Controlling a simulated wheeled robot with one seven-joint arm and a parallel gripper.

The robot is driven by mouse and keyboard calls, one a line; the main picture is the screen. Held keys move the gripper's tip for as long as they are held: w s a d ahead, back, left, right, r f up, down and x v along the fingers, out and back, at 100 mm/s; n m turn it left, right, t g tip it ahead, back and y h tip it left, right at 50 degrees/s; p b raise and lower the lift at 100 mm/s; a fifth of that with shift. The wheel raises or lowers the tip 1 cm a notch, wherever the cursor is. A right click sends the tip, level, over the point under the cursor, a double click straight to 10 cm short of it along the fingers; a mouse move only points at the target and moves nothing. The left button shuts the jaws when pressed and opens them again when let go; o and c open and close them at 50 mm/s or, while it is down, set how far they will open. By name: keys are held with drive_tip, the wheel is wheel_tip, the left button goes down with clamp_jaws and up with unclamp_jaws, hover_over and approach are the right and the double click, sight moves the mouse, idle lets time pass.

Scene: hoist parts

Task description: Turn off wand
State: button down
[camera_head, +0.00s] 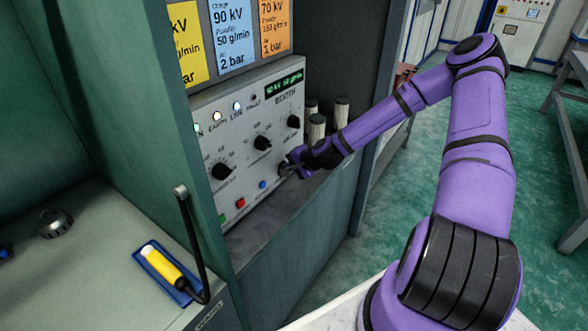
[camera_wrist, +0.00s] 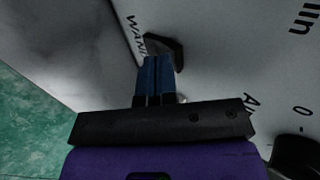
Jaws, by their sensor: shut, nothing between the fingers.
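The grey control panel (camera_head: 240,140) stands in the green cabinet. In the wrist view a black switch knob (camera_wrist: 168,46) sits on the white panel face beside the printed "WAND" label (camera_wrist: 136,34). My gripper (camera_wrist: 153,60) has its blue fingers together, with their tips at the knob's lower edge; I cannot tell whether they touch it. In the head view my gripper (camera_head: 288,167) is at the panel's lower right and hides the wand knob. The knob's exact setting is unclear.
Black dials (camera_head: 222,171), a red button (camera_head: 240,203) and a blue button (camera_head: 262,185) are to the left of my gripper. Ribbed cylinders (camera_head: 316,130) stand behind my forearm. A yellow-handled tool (camera_head: 160,264) lies on the left bench. The green floor at right is partly open.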

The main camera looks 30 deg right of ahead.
idle(0.3)
drive_tip(key=shift+w+a+g, duration=0.1)
drive_tip(key=shift+w+g, duration=0.1)
drive_tip(key=shift+g, duration=0.1)
drive_tip(key=shift+r, duration=0.15)
drive_tip(key=shift+r, duration=0.7)
